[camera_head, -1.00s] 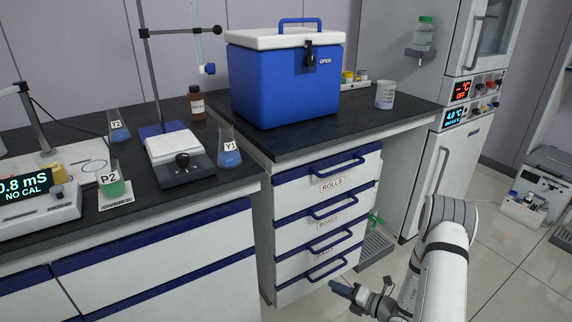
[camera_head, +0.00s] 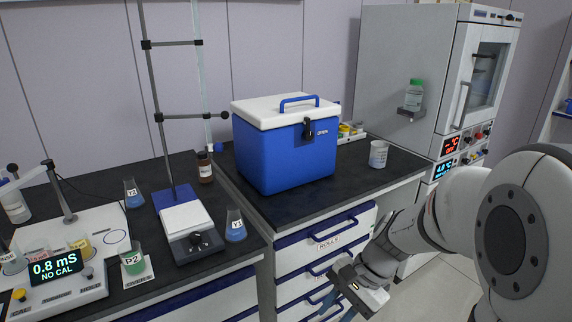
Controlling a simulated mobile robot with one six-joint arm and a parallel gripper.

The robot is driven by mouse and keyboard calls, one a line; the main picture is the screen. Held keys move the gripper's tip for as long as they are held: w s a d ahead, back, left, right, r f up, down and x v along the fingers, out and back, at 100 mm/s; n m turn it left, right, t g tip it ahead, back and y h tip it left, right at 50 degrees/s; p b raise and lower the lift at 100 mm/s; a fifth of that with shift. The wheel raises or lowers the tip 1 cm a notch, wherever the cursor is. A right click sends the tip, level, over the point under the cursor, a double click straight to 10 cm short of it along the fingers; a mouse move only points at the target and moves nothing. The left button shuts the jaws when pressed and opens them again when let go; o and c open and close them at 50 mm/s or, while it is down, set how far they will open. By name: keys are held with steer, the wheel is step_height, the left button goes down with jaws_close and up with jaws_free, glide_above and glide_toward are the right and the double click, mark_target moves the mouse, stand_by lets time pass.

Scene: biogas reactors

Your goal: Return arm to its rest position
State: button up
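My arm (camera_head: 450,225) fills the lower right of the head view, its large pale joint close to the camera. My gripper (camera_head: 345,308) is at the lower edge, in front of the drawers below the counter. It points down and is partly cut off by the frame edge, so its fingertips do not show clearly. I see nothing held, but cannot tell whether the fingers are apart.
A blue cooler (camera_head: 285,155) with a white lid stands on the dark counter, a white cup (camera_head: 379,154) to its right. Drawers (camera_head: 325,245) are behind my gripper. A grey cabinet (camera_head: 415,80) stands at right. Flasks and a meter (camera_head: 60,275) are at left.

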steer(key=s+d+r+n+t+h+p, duration=0.2)
steer(key=s+r+n+h+p, duration=0.1)
steer(key=r, duration=0.4)
steer(key=s+d+r+n+t+h+p, duration=0.2)
steer(key=s+d+r+n+p, duration=0.1)
steer(key=r+n, duration=0.3)
steer(key=shift+r+n+h+p, duration=0.3)
steer(key=shift+r+h, duration=0.1)
steer(key=shift+r, duration=0.35)
steer(key=shift+d, duration=0.1)
